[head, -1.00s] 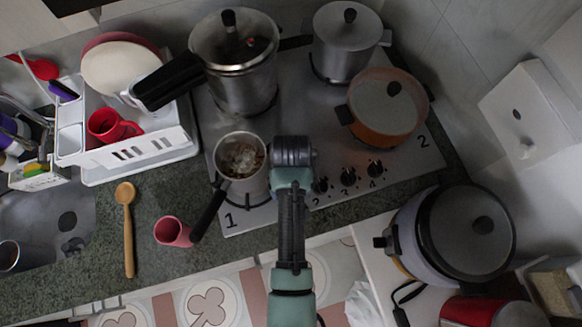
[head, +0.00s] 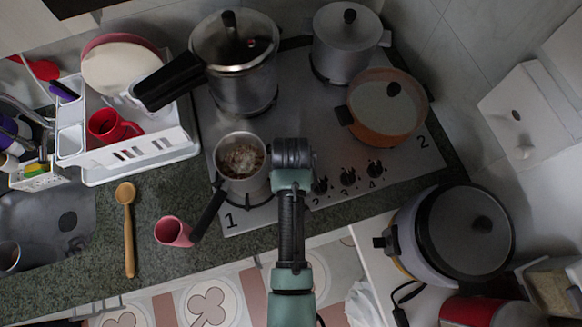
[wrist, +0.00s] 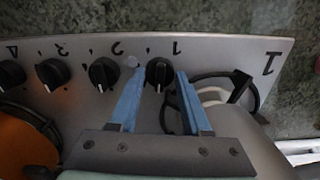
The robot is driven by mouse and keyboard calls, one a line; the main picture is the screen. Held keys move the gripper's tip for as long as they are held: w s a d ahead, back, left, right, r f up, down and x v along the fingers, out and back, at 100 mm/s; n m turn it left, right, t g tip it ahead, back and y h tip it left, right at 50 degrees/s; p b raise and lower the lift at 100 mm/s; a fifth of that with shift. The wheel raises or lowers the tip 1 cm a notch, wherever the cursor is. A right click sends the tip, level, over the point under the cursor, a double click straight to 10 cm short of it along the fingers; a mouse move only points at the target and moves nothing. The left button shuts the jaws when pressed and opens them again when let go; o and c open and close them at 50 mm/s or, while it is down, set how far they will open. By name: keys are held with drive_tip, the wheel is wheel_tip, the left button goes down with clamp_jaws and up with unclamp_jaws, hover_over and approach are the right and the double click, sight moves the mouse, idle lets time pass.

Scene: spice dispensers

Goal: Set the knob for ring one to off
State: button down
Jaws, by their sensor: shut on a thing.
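The knob for ring one (wrist: 159,73) is black and round with a pale mark, on the stove's steel panel beside an upside-down "1". My gripper (wrist: 159,76) has its blue fingers on both sides of this knob and is shut on it. In the head view my arm covers that knob and the fingertips. The other knobs are uncovered: knob two (head: 320,185), knob three (head: 348,177) and knob four (head: 375,168). Knob two also shows in the wrist view (wrist: 103,74), just left of the fingers.
A small pot (head: 241,162) with a dark handle stands close left of my gripper. An orange pot (head: 385,105), a pressure cooker (head: 235,65) and a grey pot (head: 347,45) stand behind on the stove (head: 300,105). A pink cup (head: 172,231) lies left on the counter.

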drive_tip(key=shift+n, duration=0.6)
drive_tip(key=shift+c, duration=1.8)
unclamp_jaws()
wheel_tip(320, 180, up, 13)
drive_tip(key=p, duration=0.1)
